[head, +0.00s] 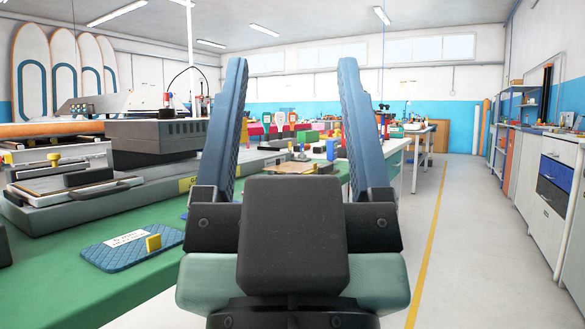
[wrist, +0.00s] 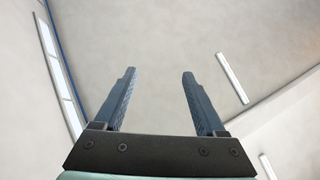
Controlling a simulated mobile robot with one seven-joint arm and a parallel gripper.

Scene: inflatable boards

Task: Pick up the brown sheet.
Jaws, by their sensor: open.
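My gripper (head: 293,68) is raised upright in front of the head camera, its two blue-grey fingers wide apart with nothing between them. In the wrist view my gripper (wrist: 159,74) is also open and points up at the ceiling. A flat brown sheet (head: 292,168) appears to lie on the green-topped bench, seen between the fingers beyond my gripper and well apart from it. A dark piece stands at or near its far edge. My gripper's body may hide part of the area in front of it.
The green bench (head: 52,291) fills the left, with a blue quilted pad (head: 125,249) bearing a yellow tab, and grey press-like machines (head: 158,136). Coloured blocks stand farther back. The floor (head: 480,263) to the right is clear, up to cabinets (head: 555,184) along the wall.

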